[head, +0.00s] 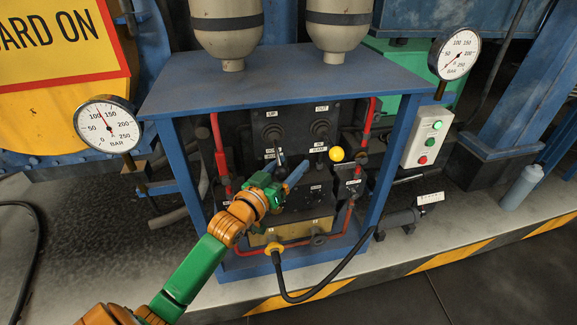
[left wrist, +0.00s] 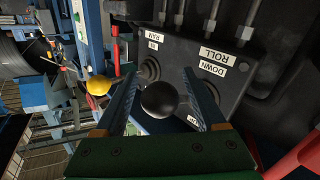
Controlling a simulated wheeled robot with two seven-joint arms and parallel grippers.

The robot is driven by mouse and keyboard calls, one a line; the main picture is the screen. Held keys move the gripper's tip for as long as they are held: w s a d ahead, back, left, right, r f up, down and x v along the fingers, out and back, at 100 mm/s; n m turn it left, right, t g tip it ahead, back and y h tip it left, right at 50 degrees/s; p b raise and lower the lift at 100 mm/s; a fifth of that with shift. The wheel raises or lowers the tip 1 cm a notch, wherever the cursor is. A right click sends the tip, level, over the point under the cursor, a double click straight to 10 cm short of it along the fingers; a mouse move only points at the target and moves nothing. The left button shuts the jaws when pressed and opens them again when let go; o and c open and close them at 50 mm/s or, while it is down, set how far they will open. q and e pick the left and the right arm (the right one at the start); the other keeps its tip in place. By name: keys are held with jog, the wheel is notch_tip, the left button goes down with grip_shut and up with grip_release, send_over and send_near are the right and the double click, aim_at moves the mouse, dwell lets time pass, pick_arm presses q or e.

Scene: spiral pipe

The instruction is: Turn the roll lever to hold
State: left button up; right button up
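The roll lever's black ball knob (left wrist: 160,99) sits between the two blue fingers of my left gripper (left wrist: 163,80) in the left wrist view. The fingers stand apart, with a visible gap on each side of the ball. In the head view my left gripper (head: 285,176) is in front of the left half of the black panel (head: 256,123) and hides much of this lever. The DOWN ROLL label (left wrist: 210,61) shows beyond the right finger. The lever's exact setting is hard to tell. My right gripper is not in view.
The ram lever's yellow knob (head: 337,154) is close to the right of my left gripper. Red pipes (head: 217,145) and the blue frame (head: 388,175) flank the panel. A black hose (head: 325,287) loops below. A button box (head: 425,137) and two gauges stand at the sides.

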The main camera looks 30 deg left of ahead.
pick_arm(q)
grip_shut()
jog(key=shift+r, duration=0.15)
dwell(1.1)
